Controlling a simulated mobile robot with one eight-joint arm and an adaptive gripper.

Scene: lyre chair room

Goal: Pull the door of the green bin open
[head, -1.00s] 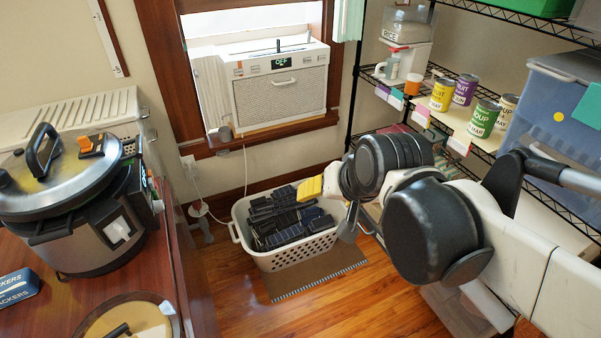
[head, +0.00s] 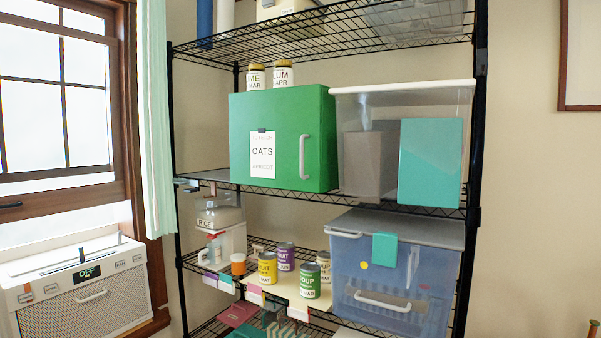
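The green bin (head: 215,137) is a box on the middle-upper shelf of the black wire rack in the head view. Its front door (head: 278,171) is shut, with a grey vertical handle (head: 304,156) on the right side. Two small jars (head: 270,76) stand on top of the bin. My gripper is outside the view, so its state does not show.
A clear tub (head: 403,96) with a teal panel stands just right of the bin. Below are cans (head: 288,268) and a blue bin (head: 389,270). A window air conditioner (head: 78,290) and a pale green curtain (head: 157,120) are at the left.

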